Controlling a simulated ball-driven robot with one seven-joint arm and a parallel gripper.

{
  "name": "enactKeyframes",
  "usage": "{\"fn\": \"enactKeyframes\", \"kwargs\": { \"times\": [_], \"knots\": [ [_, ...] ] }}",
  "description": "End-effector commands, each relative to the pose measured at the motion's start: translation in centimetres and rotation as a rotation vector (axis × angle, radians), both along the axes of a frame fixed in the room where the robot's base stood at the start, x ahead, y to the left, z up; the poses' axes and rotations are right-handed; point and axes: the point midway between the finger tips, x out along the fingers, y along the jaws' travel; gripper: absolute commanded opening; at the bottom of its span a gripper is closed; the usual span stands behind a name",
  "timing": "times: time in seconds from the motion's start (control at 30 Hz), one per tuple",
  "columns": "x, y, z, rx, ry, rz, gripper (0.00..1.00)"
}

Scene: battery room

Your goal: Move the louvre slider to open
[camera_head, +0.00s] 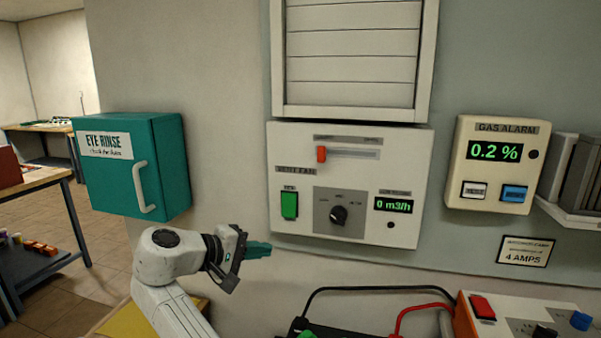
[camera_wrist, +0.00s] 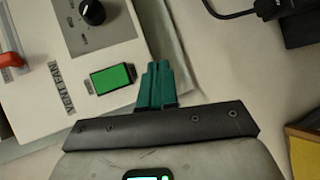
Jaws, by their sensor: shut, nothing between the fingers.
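The louvre slider is a red knob (camera_head: 321,154) at the left end of a horizontal slot (camera_head: 354,154) on the white vent fan panel (camera_head: 400,165). The knob also shows at the left edge in the wrist view (camera_wrist: 10,62). The louvre (camera_head: 350,68) above the panel has its slats flat and shut. My gripper (camera_head: 268,248), with green fingers, is in front of the wall just below the panel's lower left, below and left of the knob and apart from it. In the wrist view the fingers (camera_wrist: 158,68) are together and empty, near the panel's edge.
The panel also has a green button (camera_head: 289,205), a black dial (camera_head: 339,215) and a display reading 0 m3/h (camera_head: 393,205). A teal eye rinse box (camera_head: 170,165) juts out at left. A gas alarm (camera_head: 452,190) hangs at right. Cables (camera_head: 380,290) lie below.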

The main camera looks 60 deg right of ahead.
Motion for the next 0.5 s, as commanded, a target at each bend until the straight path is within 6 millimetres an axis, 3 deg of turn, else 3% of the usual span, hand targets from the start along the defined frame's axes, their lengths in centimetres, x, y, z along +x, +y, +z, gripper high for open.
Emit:
{"fn": "enactKeyframes", "kwargs": {
  "times": [0.1,0.3,0.5],
  "knots": [
    [1.6,-0.1,5.0,-0.094,0.025,-0.044,0.00],
    [3.0,0.4,12.9,-0.237,0.075,-0.117,0.00],
    [3.4,1.1,17.9,-0.323,0.106,-0.168,0.00]
  ]
}}
